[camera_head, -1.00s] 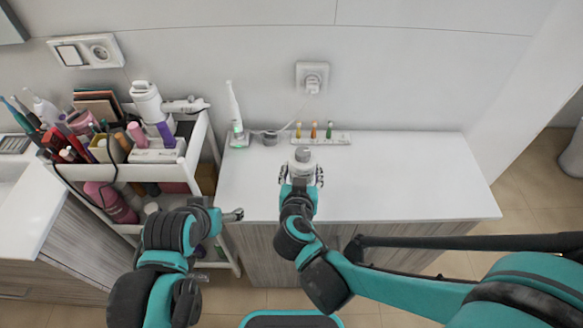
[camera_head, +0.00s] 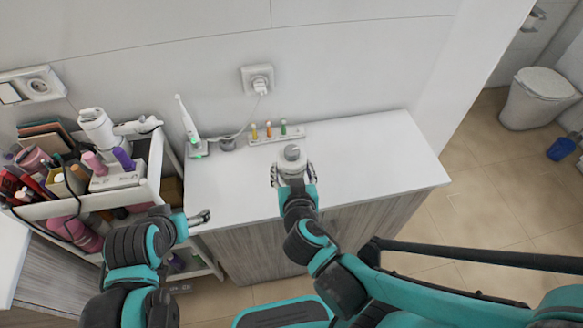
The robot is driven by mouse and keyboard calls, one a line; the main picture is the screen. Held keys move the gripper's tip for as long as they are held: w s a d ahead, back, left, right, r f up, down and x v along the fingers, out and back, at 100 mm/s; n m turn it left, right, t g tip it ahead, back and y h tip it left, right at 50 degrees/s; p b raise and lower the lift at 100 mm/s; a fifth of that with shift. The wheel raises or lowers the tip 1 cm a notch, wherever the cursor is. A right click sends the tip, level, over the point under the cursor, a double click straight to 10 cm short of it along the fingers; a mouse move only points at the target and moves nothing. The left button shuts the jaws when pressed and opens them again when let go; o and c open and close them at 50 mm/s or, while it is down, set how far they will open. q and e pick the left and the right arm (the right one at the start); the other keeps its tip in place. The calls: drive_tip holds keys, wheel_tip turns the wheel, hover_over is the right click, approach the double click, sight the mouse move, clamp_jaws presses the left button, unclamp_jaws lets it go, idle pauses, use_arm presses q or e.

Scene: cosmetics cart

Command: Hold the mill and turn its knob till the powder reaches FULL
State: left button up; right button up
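The mill (camera_head: 292,154) is a pale, round-bodied piece with a grey top, upright near the counter's front edge. My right gripper (camera_head: 292,174) has its fingers on both sides of the mill's body and is shut on it. Whether the mill touches the counter is unclear. My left gripper (camera_head: 203,217) is apart from the mill, at the counter's front left corner. It holds nothing I can see, and its finger gap is too small to judge. The powder and any FULL mark cannot be made out.
A rack with small coloured bottles (camera_head: 277,134) stands behind the mill. An electric toothbrush (camera_head: 188,124) is on its charger at the back left. A crowded cosmetics cart (camera_head: 152,187) stands left of the counter (camera_head: 375,155), whose right half is clear.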

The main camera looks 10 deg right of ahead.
drive_tip(key=w+a+f+b, duration=0.1)
drive_tip(key=a+f+b, duration=0.1)
drive_tip(key=f+b, duration=0.1)
drive_tip(key=w+a+f+b, duration=0.2)
drive_tip(key=a+b, duration=0.1)
drive_tip(key=b, duration=0.1)
drive_tip(key=w+a+f+b, duration=0.1)
drive_tip(key=a+f+b, duration=0.2)
drive_tip(key=shift+w+f+b, duration=0.3)
drive_tip(key=shift+w+f, duration=0.05)
drive_tip(key=shift+w+a+f+b, duration=0.3)
drive_tip(key=shift+a+f+b, duration=0.1)
drive_tip(key=shift+a+f, duration=0.1)
drive_tip(key=shift+w+a+f+b, duration=0.3)
drive_tip(key=shift+a+f+b, duration=0.1)
drive_tip(key=shift+a, duration=0.1)
drive_tip(key=shift+f, duration=0.2)
